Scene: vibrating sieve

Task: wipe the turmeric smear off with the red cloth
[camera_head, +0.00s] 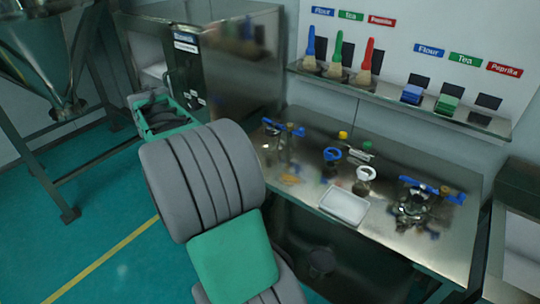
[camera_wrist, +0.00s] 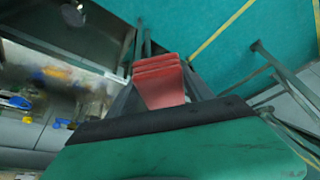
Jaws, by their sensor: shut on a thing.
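My gripper (camera_wrist: 160,98) is shut on the red cloth (camera_wrist: 161,80), which shows as folded red layers between the fingers in the wrist view. The cloth is held in the air, with the green floor beyond it. In the head view, my large grey and green arm fills the lower middle, and the gripper and cloth are hidden. A yellow-orange smear (camera_head: 290,179), likely the turmeric, lies on the left part of the steel table (camera_head: 310,141). The cloth is apart from it.
On the table stand blue-handled metal fittings (camera_head: 413,208), a white tray (camera_head: 344,205), a blue-rimmed funnel (camera_head: 332,155) and a yellow-topped item (camera_head: 343,135). A wall shelf (camera_head: 390,97) holds brushes and blue (camera_head: 412,94) and green (camera_head: 447,104) cloths. A green crate (camera_head: 160,121) stands left.

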